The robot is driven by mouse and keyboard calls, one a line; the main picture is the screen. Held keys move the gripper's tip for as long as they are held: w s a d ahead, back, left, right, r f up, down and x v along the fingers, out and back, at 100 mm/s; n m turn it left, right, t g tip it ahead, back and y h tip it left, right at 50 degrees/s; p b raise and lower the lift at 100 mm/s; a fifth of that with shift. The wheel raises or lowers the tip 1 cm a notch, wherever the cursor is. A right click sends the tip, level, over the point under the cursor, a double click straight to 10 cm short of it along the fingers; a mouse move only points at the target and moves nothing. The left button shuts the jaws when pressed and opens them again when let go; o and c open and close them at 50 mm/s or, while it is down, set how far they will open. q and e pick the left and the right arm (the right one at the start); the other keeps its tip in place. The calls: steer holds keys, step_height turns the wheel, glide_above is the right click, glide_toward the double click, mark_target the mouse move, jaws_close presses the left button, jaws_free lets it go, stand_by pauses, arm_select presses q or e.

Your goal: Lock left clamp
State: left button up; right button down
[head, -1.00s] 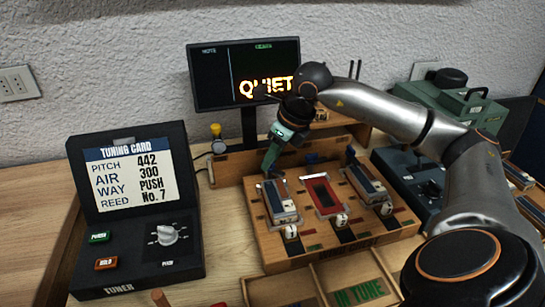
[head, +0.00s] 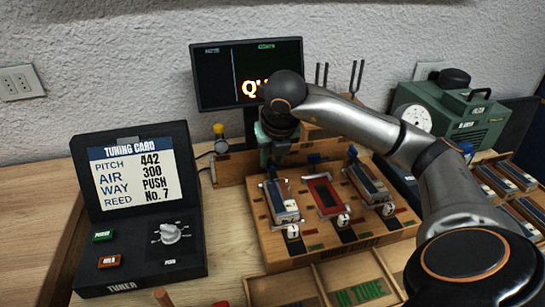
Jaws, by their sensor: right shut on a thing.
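The wooden tuning bench (head: 330,250) holds three reed slots in a row. The left slot carries a reed plate (head: 281,203), and the middle slot has a red frame (head: 324,194). My left gripper is out of view.
The tuner box (head: 140,240) with its card stands at left. The monitor (head: 222,85) is behind the bench, partly covered by my right arm. Tuning forks (head: 356,76) and a green machine (head: 470,120) stand right. Trays (head: 285,293) lie in front.

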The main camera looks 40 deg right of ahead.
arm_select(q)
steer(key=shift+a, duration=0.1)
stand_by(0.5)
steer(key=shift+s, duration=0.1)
arm_select(e)
steer(key=c, duration=0.7)
jaws_free()
arm_select(q)
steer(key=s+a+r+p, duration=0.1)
steer(key=p, duration=0.2)
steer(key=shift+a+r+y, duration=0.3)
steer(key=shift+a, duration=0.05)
arm_select(e)
steer(key=v, duration=1.2)
steer(key=shift+a+r, duration=0.1)
steer(key=shift+r, duration=0.1)
